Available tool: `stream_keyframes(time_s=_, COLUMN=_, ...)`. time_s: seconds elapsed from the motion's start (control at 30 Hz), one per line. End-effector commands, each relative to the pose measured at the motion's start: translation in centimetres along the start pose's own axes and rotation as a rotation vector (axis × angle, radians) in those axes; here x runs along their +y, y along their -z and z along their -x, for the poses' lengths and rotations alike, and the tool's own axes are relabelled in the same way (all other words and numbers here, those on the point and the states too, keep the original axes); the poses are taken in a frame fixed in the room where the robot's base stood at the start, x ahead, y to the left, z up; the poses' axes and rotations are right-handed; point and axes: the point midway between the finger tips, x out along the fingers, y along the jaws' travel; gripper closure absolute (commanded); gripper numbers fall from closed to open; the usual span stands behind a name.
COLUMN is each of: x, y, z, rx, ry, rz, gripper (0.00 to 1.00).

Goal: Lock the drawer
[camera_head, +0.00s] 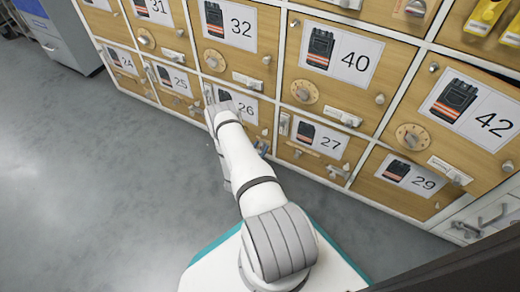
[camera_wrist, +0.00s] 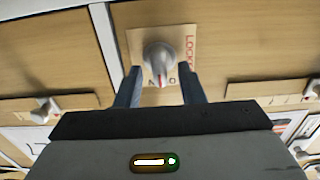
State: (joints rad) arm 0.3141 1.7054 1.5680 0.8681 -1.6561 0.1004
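A grey lock knob (camera_wrist: 158,60) sits on a pale plate (camera_wrist: 136,45) on a wooden drawer front in the wrist view. A red mark on the knob points down in the picture. Red lettering that seems to read LOCKED runs down the plate's right side; other letters below are partly hidden. My gripper (camera_wrist: 159,80) is open, with one dark finger on each side below the knob; I see no contact. In the head view my gripper (camera_head: 216,98) is at the cabinet between the cards 25 and 26, and my arm hides the knob there.
Drawers with number cards surround it, such as drawer 40 (camera_head: 342,58) and drawer 27 (camera_head: 320,141), several with round knobs and small handles. A grey cabinet (camera_head: 66,32) stands at the upper left. The grey floor (camera_head: 90,190) at left is clear.

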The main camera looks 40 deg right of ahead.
Motion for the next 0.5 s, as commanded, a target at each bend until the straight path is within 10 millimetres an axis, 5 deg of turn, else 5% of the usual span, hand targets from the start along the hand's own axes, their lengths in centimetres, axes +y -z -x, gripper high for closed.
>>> stream_keyframes(time_s=0.1, x=-0.02, y=0.03, z=0.02, rx=0.000, ry=0.000, rz=0.000, gripper=0.65)
stream_keyframes(time_s=0.5, x=-0.04, y=0.01, z=0.05, rx=0.000, ry=0.001, rz=0.000, gripper=0.97)
